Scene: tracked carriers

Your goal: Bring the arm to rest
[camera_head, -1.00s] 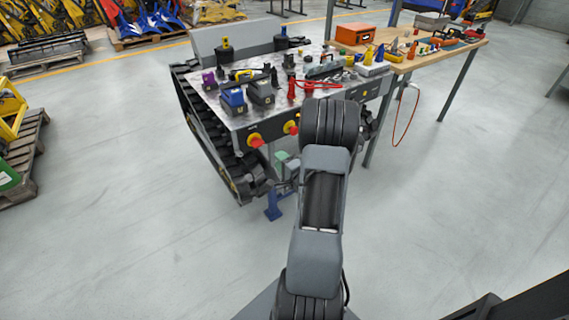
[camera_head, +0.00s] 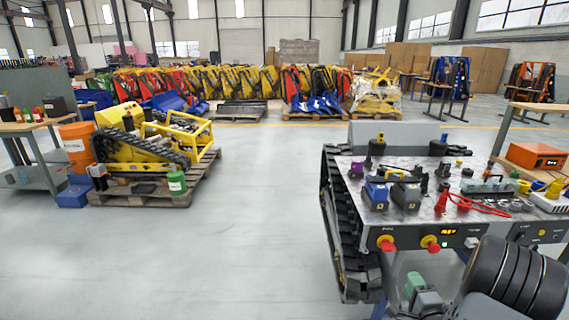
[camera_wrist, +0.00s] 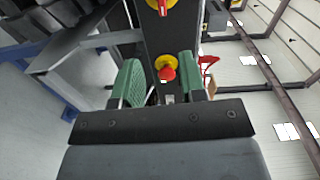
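My arm shows at the lower right of the head view, with its black ribbed joint in front of the tracked carrier (camera_head: 342,225). My gripper (camera_wrist: 158,62) shows in the wrist view as two green fingers set well apart, with nothing held between them. Part of its green also shows low in the head view (camera_head: 418,290), close to the carrier's front. Beyond the fingers in the wrist view is a red emergency button (camera_wrist: 166,73) on a yellow base. I cannot tell the exact distance between them.
The carrier's deck holds batteries (camera_head: 405,194), red cables (camera_head: 470,204) and small tools. A wooden bench with an orange box (camera_head: 537,156) stands at right. A pallet (camera_head: 150,195) with a yellow machine is at left. The floor between is clear.

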